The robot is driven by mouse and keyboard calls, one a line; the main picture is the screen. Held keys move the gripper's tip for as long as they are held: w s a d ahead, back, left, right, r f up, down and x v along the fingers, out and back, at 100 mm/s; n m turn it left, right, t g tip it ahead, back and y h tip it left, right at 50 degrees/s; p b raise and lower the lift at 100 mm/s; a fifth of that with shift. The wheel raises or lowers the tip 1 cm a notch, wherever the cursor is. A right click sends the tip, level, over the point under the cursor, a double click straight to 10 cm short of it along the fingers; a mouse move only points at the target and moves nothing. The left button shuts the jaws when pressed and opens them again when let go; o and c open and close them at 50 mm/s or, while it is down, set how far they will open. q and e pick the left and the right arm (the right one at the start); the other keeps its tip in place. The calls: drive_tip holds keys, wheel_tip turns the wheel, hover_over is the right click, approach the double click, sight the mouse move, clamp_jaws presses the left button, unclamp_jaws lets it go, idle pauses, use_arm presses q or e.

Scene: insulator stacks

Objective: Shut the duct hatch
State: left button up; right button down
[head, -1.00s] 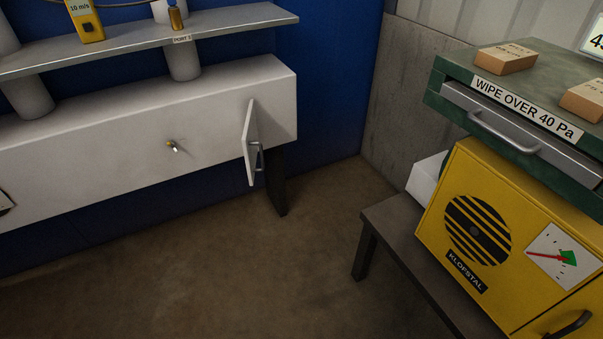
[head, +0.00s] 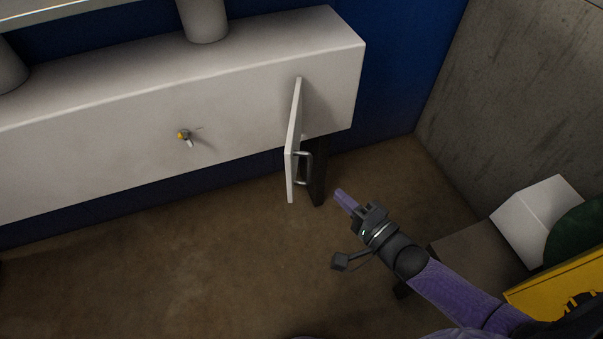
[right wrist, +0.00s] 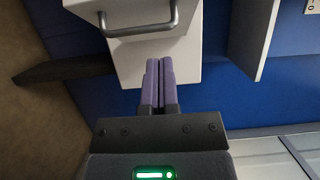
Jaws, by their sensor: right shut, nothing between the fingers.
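The duct hatch (head: 294,140) is a white panel standing open from the front of the white duct (head: 120,140), near its right end. Its metal handle (head: 303,168) is on the right-hand face. In the right wrist view the hatch handle (right wrist: 140,30) shows at the top, beyond the fingers. My right gripper (head: 342,197) is to the right of the hatch and apart from it. Its purple fingers (right wrist: 160,80) are together and empty. My left gripper is not in view.
A dark leg (head: 318,170) stands behind the hatch. A yellow machine (head: 565,290) and a white box (head: 538,220) are at the right. The floor in front of the duct is clear.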

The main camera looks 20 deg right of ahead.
sight(292, 168)
drive_tip(key=w+a+b, duration=0.1)
drive_tip(key=w, duration=0.1)
drive_tip(key=w+a, duration=0.2)
drive_tip(key=w+a+b, duration=0.1)
drive_tip(key=w+a, duration=0.1)
drive_tip(key=w, duration=0.1)
drive_tip(key=shift+a+f+b, duration=0.1)
drive_tip(key=shift+a+b, duration=0.1)
drive_tip(key=shift+b, duration=0.1)
drive_tip(key=shift+w+a, duration=0.1)
drive_tip(key=shift+a, duration=0.2)
